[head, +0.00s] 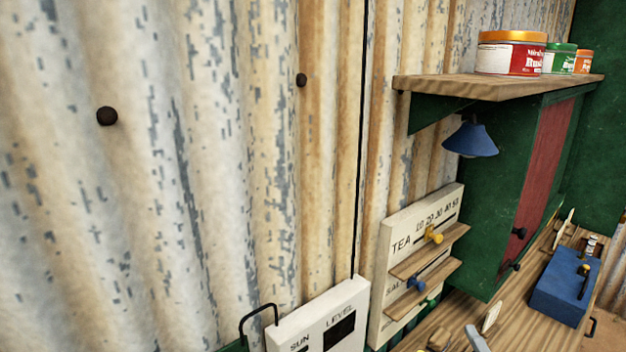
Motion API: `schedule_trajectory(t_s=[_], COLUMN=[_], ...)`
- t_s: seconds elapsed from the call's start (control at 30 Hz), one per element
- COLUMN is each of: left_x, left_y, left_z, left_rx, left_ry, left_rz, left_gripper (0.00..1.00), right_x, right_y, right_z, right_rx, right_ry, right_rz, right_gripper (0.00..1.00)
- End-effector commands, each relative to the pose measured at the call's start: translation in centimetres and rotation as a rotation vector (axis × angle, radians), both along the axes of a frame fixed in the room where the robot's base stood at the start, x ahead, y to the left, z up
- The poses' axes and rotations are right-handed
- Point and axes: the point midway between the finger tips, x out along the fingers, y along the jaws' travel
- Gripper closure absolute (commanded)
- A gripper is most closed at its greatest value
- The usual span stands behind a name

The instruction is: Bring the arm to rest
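Neither of my grippers shows in the head view. No balance arm can be made out. A white box (352,297) marked "SUN" and "LEVEL" stands at the bottom middle, with a dark window under "LEVEL" and its lower part cut off by the frame. Right of it is a white board (398,225) marked "TEA", with a number scale and a second label partly hidden. A yellow knob (434,235) sits at its upper wooden ledge and a blue knob (416,284) at its lower one.
A wooden shelf (500,86) holds several tins above a green cabinet (480,222) with a red panel. A blue lamp (471,140) hangs below the shelf. A blue box (560,285) and small items stand on the wooden counter (520,325). A corrugated wall (200,180) fills the left.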

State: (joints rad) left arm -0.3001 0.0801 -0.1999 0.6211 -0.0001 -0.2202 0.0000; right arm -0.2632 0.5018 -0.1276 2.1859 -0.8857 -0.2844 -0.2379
Motion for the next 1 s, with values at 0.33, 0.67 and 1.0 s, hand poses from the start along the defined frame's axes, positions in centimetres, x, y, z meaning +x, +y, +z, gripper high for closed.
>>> schedule_trajectory(t_s=[0.33,0.67,1.0], left_x=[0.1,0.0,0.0], left_y=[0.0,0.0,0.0], left_z=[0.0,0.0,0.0], left_rx=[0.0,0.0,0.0], left_ry=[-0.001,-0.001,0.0], left_rz=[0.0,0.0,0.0], left_gripper=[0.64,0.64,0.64], right_x=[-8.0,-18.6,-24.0], right_y=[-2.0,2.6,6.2], right_z=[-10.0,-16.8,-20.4], right_rx=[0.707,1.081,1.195], right_ry=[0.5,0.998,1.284], right_rz=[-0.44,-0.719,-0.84], right_gripper=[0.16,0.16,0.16])
